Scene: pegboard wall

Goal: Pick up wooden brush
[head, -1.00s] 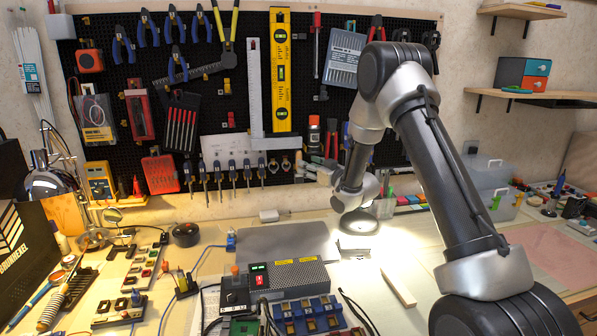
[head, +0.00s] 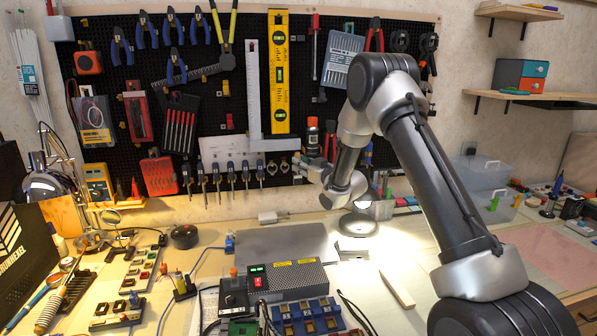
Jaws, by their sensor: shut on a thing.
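My gripper (head: 308,170) is at the lower right of the pegboard, at the end of my arm, which reaches in from the right. It is small in the view and partly covered by my wrist. It is shut on a small pale thing, which I take to be the wooden brush (head: 300,166); its outline is hard to make out against the pegboard. The held thing is above the bench, close to the board. I cannot tell whether it touches the board.
The pegboard (head: 100,60) carries pliers, a yellow level (head: 278,110) and several screwdrivers. A pale wooden piece (head: 398,289) lies on the bench. A power supply (head: 300,278) stands at the front. A clear box (head: 482,184) is at the right. The grey mat (head: 285,240) is mostly clear.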

